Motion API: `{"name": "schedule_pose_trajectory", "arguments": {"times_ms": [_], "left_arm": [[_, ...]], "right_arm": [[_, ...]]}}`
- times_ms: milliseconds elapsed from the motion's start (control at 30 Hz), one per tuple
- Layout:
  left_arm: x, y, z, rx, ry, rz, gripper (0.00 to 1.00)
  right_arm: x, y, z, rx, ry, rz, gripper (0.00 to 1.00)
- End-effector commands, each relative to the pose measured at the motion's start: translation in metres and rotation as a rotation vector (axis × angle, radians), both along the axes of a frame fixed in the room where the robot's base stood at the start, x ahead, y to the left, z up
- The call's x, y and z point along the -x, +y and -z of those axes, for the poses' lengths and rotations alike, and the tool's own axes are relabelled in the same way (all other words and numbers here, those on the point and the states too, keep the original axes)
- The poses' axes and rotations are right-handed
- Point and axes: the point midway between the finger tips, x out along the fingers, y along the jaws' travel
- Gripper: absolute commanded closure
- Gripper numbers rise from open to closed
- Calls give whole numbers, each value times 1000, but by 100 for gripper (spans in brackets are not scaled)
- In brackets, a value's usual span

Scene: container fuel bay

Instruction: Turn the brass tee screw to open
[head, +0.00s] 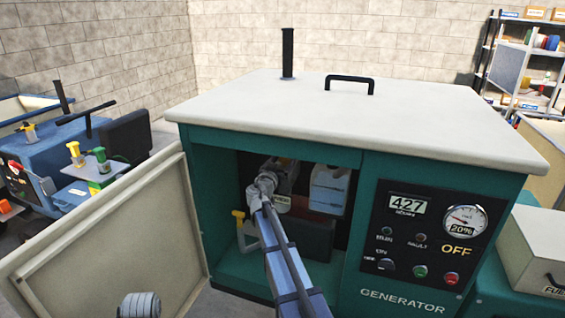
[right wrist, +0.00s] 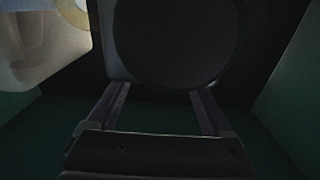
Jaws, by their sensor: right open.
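My right arm reaches into the open generator cabinet (head: 232,268). Its gripper (head: 284,174) is inside, near a white-and-blue container (head: 329,188). In the right wrist view the gripper (right wrist: 158,94) is open, its two fingers apart, with a large dark round shape (right wrist: 178,40) just beyond them. Nothing shows clearly between the fingers. A yellow T-shaped piece (head: 238,214) stands left of my arm in the cabinet; I cannot tell whether it is the brass tee screw. A brass-coloured rounded edge (right wrist: 74,12) shows at the wrist view's top left.
The cabinet door (head: 110,245) is swung open to the left. A control panel (head: 425,240) reading OFF and 20% is on the right of the opening. The lid (head: 400,115) closes off the top. A blue machine (head: 60,150) stands at the left.

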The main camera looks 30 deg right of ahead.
Motion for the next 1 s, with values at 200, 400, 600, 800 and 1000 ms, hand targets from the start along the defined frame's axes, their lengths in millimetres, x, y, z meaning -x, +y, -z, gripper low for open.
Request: {"name": "schedule_pose_trajectory", "arguments": {"times_ms": [200, 400, 600, 800, 1000], "left_arm": [[0, 0, 0, 0, 0, 0, 53], [0, 0, 0, 0, 0, 0, 53], [0, 0, 0, 0, 0, 0, 53], [0, 0, 0, 0, 0, 0, 53], [0, 0, 0, 0, 0, 0, 53]], "right_arm": [[-6, -8, 0, 0, 0, 0, 15], [-6, -7, 0, 0, 0, 0, 23], [-6, -7, 0, 0, 0, 0, 45], [-6, -7, 0, 0, 0, 0, 68], [-6, -7, 0, 0, 0, 0, 90]]}}
